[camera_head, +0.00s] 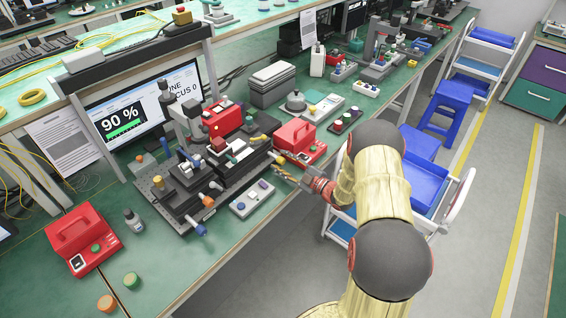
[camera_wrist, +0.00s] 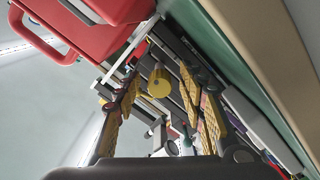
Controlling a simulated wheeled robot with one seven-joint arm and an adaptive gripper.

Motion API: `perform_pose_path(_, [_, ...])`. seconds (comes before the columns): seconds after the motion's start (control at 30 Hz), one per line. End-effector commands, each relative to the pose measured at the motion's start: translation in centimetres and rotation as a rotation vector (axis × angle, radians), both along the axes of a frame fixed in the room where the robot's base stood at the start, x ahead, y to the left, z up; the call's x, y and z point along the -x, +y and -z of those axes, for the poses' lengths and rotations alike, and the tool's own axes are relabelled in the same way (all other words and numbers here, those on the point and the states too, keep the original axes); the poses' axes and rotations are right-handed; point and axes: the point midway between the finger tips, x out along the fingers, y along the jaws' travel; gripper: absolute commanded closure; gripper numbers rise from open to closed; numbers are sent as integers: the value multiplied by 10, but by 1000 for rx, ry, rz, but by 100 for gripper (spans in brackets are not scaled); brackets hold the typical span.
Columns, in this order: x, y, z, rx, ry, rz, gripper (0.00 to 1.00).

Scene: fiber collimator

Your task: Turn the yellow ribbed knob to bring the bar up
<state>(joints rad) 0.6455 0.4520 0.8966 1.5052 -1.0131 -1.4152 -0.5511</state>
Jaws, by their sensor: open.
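The yellow ribbed knob (camera_wrist: 159,84) shows in the wrist view as a short yellow cylinder on the dark optical stage. My gripper (camera_wrist: 160,88) is open, with one yellow-patterned finger on each side of the knob. Gaps show between the knob and both fingers, but I cannot tell the depth between them. In the head view my gripper (camera_head: 284,175) is at the right end of the stage (camera_head: 225,165), and its fingers partly hide the knob area. The monitor (camera_head: 130,112) reads 90 % above a green bar (camera_head: 124,129).
A red box (camera_head: 300,140) stands just behind my gripper, and it is close at upper left in the wrist view (camera_wrist: 85,28). A grey control box (camera_head: 252,198) lies in front of the stage. Blue and orange knobs stick out along the stage's front.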

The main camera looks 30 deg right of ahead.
Motion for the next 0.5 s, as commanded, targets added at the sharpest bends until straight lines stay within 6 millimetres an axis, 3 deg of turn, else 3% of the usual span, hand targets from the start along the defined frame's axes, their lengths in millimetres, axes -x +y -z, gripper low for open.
perform_pose_path(0.27, [3,-2,0,0,0,1,59])
perform_pose_path(0.5, [37,-16,0,0,0,4,59])
